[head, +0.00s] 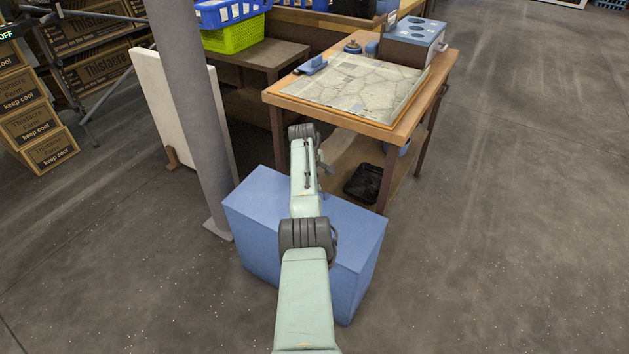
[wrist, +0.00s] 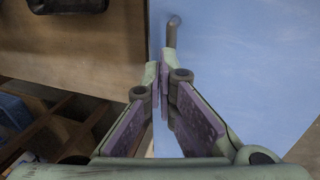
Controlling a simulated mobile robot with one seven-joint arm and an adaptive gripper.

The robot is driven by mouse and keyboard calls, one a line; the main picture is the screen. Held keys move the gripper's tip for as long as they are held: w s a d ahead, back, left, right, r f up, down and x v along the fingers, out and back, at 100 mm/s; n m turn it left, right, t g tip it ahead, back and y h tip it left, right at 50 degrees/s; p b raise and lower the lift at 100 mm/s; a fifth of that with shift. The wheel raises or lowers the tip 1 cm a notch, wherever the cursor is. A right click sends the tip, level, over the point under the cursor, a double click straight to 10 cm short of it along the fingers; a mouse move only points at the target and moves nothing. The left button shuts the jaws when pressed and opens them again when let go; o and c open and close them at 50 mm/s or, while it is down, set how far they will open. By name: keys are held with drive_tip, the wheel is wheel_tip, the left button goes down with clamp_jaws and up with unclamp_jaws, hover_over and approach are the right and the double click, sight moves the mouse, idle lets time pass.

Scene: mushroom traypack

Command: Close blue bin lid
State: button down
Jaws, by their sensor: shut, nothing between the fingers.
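The blue bin (head: 350,225) stands on the floor in front of the wooden table in the head view. Its top is a flat blue lid (head: 255,195) with no opening visible, though my arm crosses over and hides part of it. In the wrist view the flat blue surface (wrist: 250,70) fills the right side, with a short grey bent handle (wrist: 171,32) at its edge. My gripper (wrist: 158,72) is shut and empty, its fingertips close to the handle. I cannot tell whether they touch it.
The wooden table (head: 415,122) with a patterned board (head: 350,88) and a blue-grey box (head: 413,42) stands just behind the bin. A black tray (head: 363,184) lies on its lower shelf. A grey post (head: 192,110) stands close on the left. The floor at right is clear.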

drive_tip(key=shift+w+d+f+b, duration=0.2)
drive_tip(key=shift+f+b, duration=0.25)
drive_tip(key=shift+f, duration=0.2)
drive_tip(key=shift+r, duration=0.1)
